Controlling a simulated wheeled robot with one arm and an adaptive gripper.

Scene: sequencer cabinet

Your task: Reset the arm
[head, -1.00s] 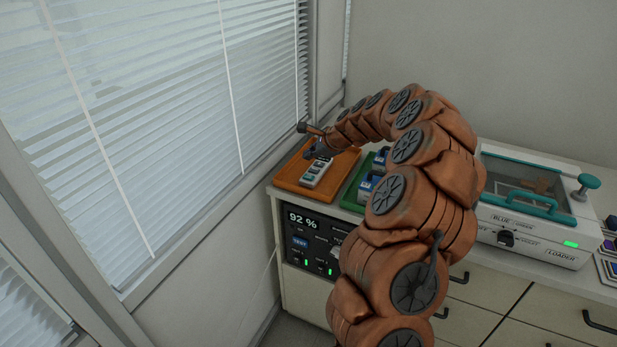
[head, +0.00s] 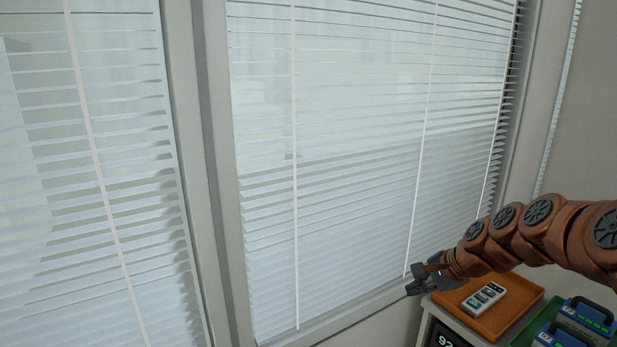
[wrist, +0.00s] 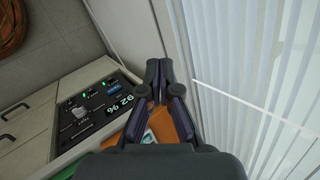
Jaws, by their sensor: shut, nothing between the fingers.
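My gripper (head: 420,286) is at the end of my orange-brown arm, in front of the window blinds at the left end of the counter. In the wrist view my gripper (wrist: 158,80) is shut, with its dark fingertips together and nothing held. It is left of the orange tray (head: 527,302), which holds a small white device with buttons (head: 483,299). In the wrist view part of the orange tray (wrist: 180,125) shows below and behind the fingers.
Window blinds (head: 340,150) stand close to my gripper. A green tray (head: 522,338) holds blue-and-white boxes with dark handles (head: 588,318) at the lower right. The wrist view shows a control panel with a percent display (wrist: 120,101) on the cabinet front.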

